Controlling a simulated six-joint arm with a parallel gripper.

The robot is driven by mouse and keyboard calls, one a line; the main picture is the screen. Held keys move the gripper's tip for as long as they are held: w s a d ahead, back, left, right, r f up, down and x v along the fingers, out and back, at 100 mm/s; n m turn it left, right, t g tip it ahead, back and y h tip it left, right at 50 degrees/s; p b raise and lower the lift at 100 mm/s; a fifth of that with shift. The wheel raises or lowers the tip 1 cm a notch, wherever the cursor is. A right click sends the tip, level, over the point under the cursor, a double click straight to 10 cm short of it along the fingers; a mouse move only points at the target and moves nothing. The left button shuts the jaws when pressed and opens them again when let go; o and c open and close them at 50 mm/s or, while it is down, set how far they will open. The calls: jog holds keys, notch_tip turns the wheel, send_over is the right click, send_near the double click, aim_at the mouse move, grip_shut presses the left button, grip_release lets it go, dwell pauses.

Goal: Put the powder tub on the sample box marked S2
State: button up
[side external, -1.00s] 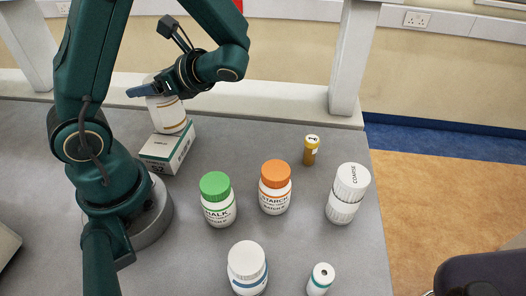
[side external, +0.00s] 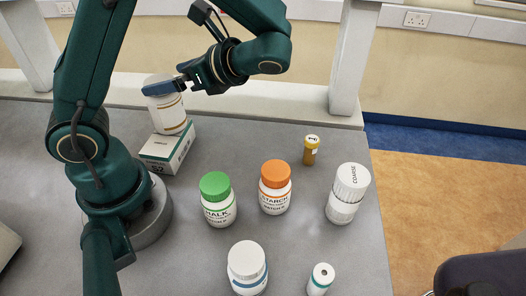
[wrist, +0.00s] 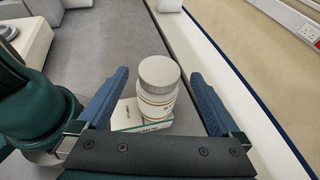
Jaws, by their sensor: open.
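The powder tub (side external: 170,118), white with gold bands and a pale lid, stands upright on the sample box (side external: 160,150). The box is white with a green stripe, and its front face carries a mark that reads like S2. In the wrist view the tub (wrist: 158,100) stands on the box (wrist: 126,115), with part of the box top showing to its left. My gripper (wrist: 160,76) is open, with one blue finger on each side of the tub and visible gaps between. In the side view my gripper (side external: 166,87) is by the tub's upper part.
A green-lidded chalk jar (side external: 217,200), an orange-lidded starch jar (side external: 275,188), a small amber vial (side external: 311,151), a white COARSE tub (side external: 348,192), a white jar (side external: 247,268) and a small white bottle (side external: 320,279) stand to the right. Bare bench surrounds the box's right side.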

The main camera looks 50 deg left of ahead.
jog(key=d+n+t+h, duration=1.1)
jog(key=d+n+h, duration=0.1)
jog(key=d, duration=0.1)
jog(key=shift+s+d+r+n+t, duration=0.25)
jog(key=shift+d+n+t, duration=0.05)
jog(key=shift+d, duration=0.1)
